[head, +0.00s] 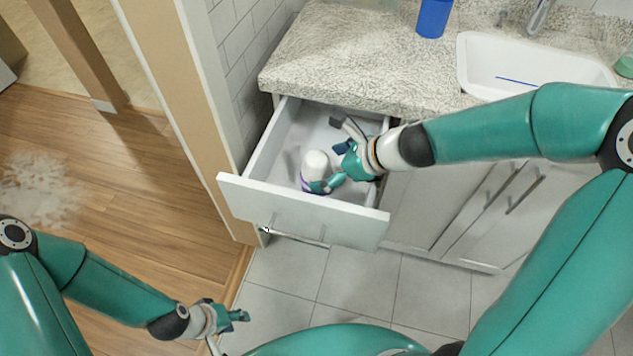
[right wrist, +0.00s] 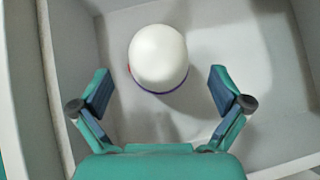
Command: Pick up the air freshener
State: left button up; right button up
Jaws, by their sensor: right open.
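The air freshener (head: 316,164) is a can with a rounded white top and a purple band, standing inside the open drawer. In the right wrist view its white top (right wrist: 158,58) shows between and just beyond the fingertips. My right gripper (head: 338,165) reaches into the drawer beside the can; its fingers (right wrist: 160,92) are open, one on each side, with gaps to the can. The can's lower part is partly hidden by a finger in the head view. My left gripper (head: 240,315) hangs over the floor at the lower left, away from the drawer; its jaw opening is unclear.
The white drawer (head: 300,208) is pulled out below a speckled counter (head: 340,50). Its walls stand close around my right gripper. A blue cup (head: 434,18) and a white sink (head: 530,75) are on the counter. A wall edge (head: 185,90) stands left of the drawer.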

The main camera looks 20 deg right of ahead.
aim_at(304, 185)
jog(key=b+x, duration=0.2)
jog(key=x, duration=0.3)
jog(key=shift+f, duration=0.15)
jog(key=shift+w+a+f+b, duration=0.15)
jog(key=shift+w+a+b, duration=0.05)
jog(key=shift+b, duration=0.2)
jog(key=c, duration=1.4)
